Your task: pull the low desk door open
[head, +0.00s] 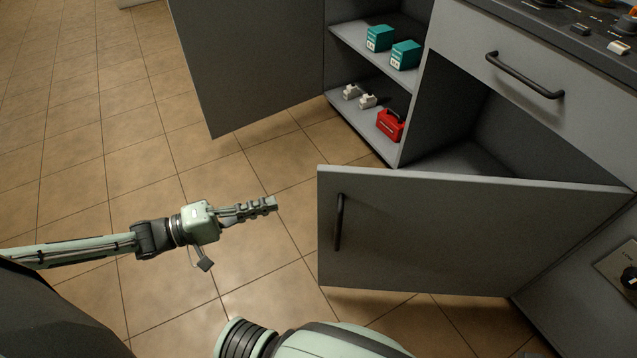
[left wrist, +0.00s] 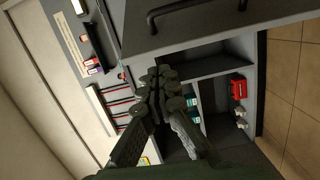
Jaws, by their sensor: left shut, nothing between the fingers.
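The low desk door (head: 450,235) is a grey panel with a dark bar handle (head: 339,222) near its left edge. It stands swung out from the desk, and the dark compartment (head: 480,135) behind it shows. My left gripper (head: 272,204) is shut and empty, over the floor to the left of the door, apart from the handle. In the left wrist view the shut fingers (left wrist: 160,75) are in the middle, and a door with its dark handle (left wrist: 185,15) shows at the top. My right gripper is not seen; a pale green part of my body is at the bottom of the head view.
A second grey door (head: 255,65) stands open at the back left. Shelves beside it hold teal boxes (head: 405,55), small light items (head: 367,100) and a red case (head: 391,124). A drawer with a handle (head: 524,75) is above the compartment. The tiled floor (head: 90,120) at left is clear.

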